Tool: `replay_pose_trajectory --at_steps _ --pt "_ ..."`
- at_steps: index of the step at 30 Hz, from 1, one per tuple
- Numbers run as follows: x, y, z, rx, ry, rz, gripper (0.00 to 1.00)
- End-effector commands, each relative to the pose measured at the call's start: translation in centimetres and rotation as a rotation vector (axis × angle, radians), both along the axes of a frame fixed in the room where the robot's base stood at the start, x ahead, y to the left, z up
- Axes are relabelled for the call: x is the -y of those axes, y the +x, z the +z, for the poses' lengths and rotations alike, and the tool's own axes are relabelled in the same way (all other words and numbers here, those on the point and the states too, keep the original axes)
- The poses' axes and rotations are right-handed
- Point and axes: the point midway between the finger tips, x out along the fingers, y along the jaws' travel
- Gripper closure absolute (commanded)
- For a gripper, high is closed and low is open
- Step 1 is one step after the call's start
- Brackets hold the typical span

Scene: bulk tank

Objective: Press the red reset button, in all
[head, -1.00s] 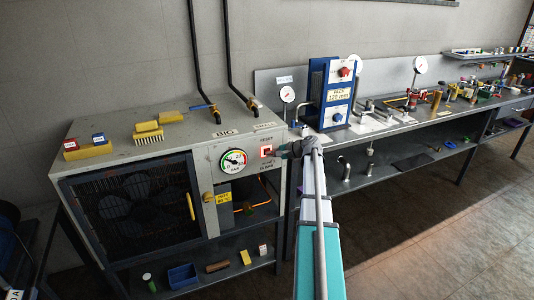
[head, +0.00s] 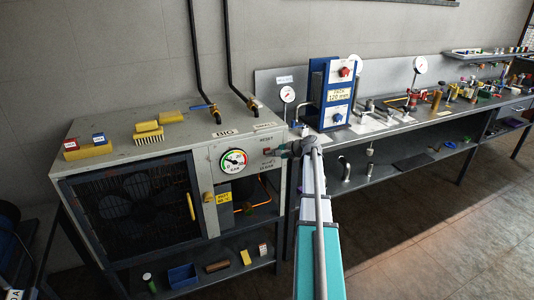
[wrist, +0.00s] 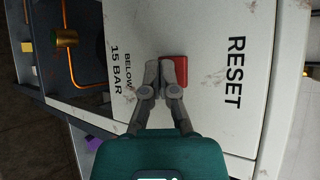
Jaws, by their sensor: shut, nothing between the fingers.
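The red reset button (head: 267,152) sits on the pale front panel (head: 244,143) of the cabinet, right of a round gauge (head: 233,161). It looks dull red. In the wrist view the red button (wrist: 183,62) is partly hidden behind my fingertips, beside the printed word RESET. My gripper (head: 284,151) is shut and empty, its tips at the button. In the wrist view my gripper (wrist: 162,73) overlaps the button's edge nearest the "BELOW 15 BAR" print. Whether the tips touch or push the button in cannot be told.
A yellow label (head: 223,197) and an opening with copper pipe lie below the gauge. A fan grille (head: 128,209) fills the cabinet's left side. A long bench (head: 400,125) with gauges and fittings runs right. The floor (head: 440,230) at right is clear.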

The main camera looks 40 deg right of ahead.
Motion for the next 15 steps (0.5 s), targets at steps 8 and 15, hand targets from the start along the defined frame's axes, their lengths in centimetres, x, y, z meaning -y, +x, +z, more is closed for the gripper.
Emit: replay_pose_trajectory --at_steps 8,15 --pt "-0.3 -1.0 0.0 0.000 0.000 0.000 1.00" --pt "-0.4 -1.5 0.0 0.000 0.000 0.000 1.00"
